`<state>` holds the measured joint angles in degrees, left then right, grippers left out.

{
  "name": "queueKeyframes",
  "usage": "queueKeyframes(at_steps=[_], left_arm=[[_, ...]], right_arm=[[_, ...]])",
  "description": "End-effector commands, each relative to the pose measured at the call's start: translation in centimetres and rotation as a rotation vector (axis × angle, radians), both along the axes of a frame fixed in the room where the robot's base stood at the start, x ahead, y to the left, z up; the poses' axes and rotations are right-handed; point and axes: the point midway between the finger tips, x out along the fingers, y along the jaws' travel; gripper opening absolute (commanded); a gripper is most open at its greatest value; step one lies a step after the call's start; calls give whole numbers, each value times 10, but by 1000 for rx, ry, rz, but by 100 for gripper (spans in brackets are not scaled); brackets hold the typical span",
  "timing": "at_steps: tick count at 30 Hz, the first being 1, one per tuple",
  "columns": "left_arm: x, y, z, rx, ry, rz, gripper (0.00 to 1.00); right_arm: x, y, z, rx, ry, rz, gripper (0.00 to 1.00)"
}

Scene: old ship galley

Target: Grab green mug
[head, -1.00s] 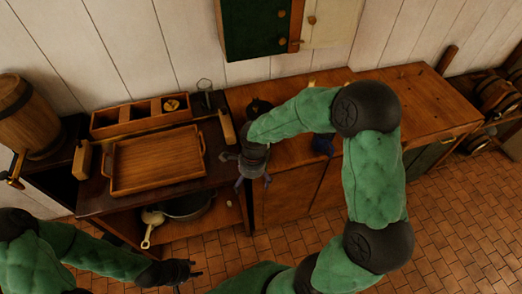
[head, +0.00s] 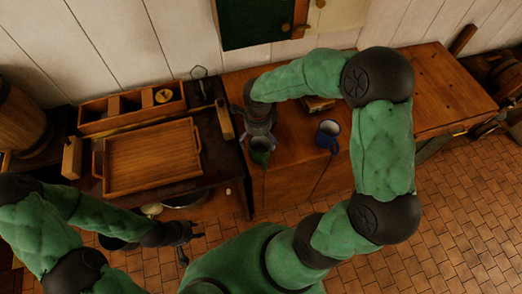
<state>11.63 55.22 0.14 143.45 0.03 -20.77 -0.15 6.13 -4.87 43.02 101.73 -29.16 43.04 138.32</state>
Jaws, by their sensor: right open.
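The green mug (head: 260,156) stands near the front edge of the wooden counter, its upper part partly hidden by my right gripper. My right gripper (head: 260,143) points down right at the mug, with its fingers open; whether they touch it I cannot tell. My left gripper (head: 192,246) is low in front of the shelf unit, empty, with its fingers apart.
A blue mug (head: 328,133) stands right of the green mug on the counter (head: 290,150). A wooden tray (head: 152,158), a divided box (head: 130,106) and a glass (head: 199,76) are on the left. The counter's right part is clear.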

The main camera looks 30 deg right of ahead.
Motion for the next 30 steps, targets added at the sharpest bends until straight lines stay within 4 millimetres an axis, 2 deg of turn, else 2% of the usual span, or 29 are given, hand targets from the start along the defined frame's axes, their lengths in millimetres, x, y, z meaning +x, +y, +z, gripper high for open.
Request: queueKeyframes(at_steps=[3, 11, 21, 29, 30], left_arm=[[0, 0, -3, 0, 0, 0, 40], [0, 0, -5, 0, -1, 0, 40], [0, 0, -12, 0, -1, 0, 40], [0, 0, -11, 0, -1, 0, 40], [0, 0, -11, 0, -1, 0, 40]], right_arm=[[0, 0, -15, 0, 0, -1, 100], [0, 0, -28, 0, 0, -1, 100], [-2, -1, -71, 1, -1, -1, 100], [-2, -1, -73, 1, -2, -1, 100], [-2, -1, -73, 1, -2, -1, 89]])
